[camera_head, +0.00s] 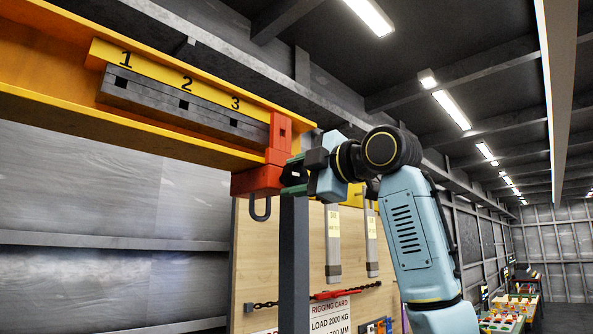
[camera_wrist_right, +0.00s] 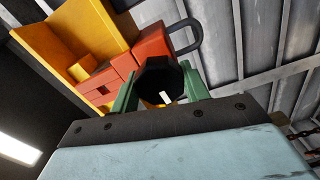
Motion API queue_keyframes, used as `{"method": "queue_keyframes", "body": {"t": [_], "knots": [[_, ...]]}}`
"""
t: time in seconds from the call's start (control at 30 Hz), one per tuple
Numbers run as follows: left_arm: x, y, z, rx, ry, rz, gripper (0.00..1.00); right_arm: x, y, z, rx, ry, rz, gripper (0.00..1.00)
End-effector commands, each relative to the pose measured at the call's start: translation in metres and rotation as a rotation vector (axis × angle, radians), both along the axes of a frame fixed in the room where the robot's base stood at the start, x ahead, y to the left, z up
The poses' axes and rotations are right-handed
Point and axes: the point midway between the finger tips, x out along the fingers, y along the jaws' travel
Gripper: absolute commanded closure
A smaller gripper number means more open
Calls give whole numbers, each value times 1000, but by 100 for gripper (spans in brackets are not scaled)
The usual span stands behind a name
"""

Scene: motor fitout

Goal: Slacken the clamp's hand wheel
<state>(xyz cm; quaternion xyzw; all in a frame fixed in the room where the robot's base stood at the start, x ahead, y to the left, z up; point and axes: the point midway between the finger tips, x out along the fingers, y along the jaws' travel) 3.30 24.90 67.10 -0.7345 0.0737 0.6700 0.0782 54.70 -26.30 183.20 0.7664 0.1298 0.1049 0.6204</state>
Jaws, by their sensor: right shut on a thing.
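The red clamp (camera_head: 257,181) hangs at the right end of the yellow beam (camera_head: 60,62), just past the number 3, with a grey shackle (camera_head: 261,209) below it. The clamp (camera_wrist_right: 153,48) also shows in the right wrist view, at upper centre. The black, many-sided hand wheel (camera_wrist_right: 155,82) is in front of it there. My right gripper (camera_wrist_right: 160,78) has its green fingers shut on the hand wheel, one on each side. In the head view my right gripper (camera_head: 291,177) reaches the clamp from the right and mostly hides the wheel. My left gripper is not in view.
A grey rail (camera_head: 180,104) with square holes runs along the beam under the numbers 1, 2 and 3. A dark post (camera_head: 294,265) stands below the clamp. A wooden board (camera_head: 258,268) with hanging slings and a rigging card (camera_head: 329,315) is behind.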

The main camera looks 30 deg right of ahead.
Motion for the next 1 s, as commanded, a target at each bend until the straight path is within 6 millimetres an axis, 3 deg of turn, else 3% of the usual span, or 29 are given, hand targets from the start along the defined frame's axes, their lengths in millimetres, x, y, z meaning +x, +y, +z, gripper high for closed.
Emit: {"method": "queue_keyframes", "body": {"t": [0.6, 1.0], "knots": [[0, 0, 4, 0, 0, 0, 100, 0, 0, -2, -553, -191, 1, 77], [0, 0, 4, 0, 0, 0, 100, 1, 0, -3, -831, -285, 2, 77]]}}
